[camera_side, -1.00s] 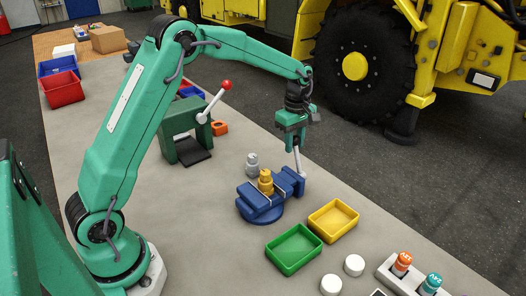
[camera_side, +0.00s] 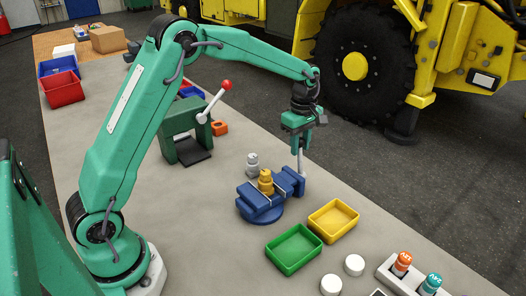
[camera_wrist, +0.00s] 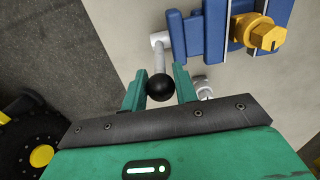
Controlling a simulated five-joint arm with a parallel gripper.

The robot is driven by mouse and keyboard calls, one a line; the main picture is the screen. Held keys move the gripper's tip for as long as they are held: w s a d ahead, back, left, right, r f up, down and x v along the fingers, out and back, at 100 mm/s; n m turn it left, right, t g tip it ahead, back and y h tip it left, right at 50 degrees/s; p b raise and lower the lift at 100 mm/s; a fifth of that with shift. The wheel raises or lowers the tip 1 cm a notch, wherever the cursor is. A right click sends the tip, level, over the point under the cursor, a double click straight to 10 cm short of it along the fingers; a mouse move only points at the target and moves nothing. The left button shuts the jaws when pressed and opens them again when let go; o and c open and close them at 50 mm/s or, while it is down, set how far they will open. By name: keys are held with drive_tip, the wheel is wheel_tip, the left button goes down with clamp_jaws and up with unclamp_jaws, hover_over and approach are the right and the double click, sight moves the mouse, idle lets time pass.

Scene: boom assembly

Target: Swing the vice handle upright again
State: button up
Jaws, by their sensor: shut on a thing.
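The blue vice (camera_side: 262,206) stands on the bench with a brass fitting (camera_side: 266,182) in its jaws. Its silver handle (camera_side: 301,163) rises at the vice's right end and looks close to upright in the side view. My gripper (camera_side: 300,147) is above that end, shut on the handle's top. In the wrist view, the handle's black ball knob (camera_wrist: 160,87) sits between the two green fingers of my gripper (camera_wrist: 159,82). The silver rod (camera_wrist: 162,60) runs from the knob to a hub beside the blue vice (camera_wrist: 196,36). The fingers hide the knob in the side view.
A grey fitting (camera_side: 252,162) stands behind the vice. A green tray (camera_side: 273,255) and a yellow tray (camera_side: 350,226) lie in front of it. A green press (camera_side: 168,126) with a red-knobbed lever stands to the left. The bench edge is close on the right.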

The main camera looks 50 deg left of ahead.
drive_tip(key=shift+s+d+f, duration=0.15)
drive_tip(key=shift+s+d, duration=0.1)
drive_tip(key=shift+d, duration=0.6)
drive_tip(key=o, duration=0.6)
drive_tip(key=shift+w, duration=0.1)
drive_tip(key=shift+r, duration=0.2)
drive_tip(key=shift+r, duration=0.15)
wheel_tip(320, 180, up, 8)
drive_tip(key=shift+f, duration=0.2)
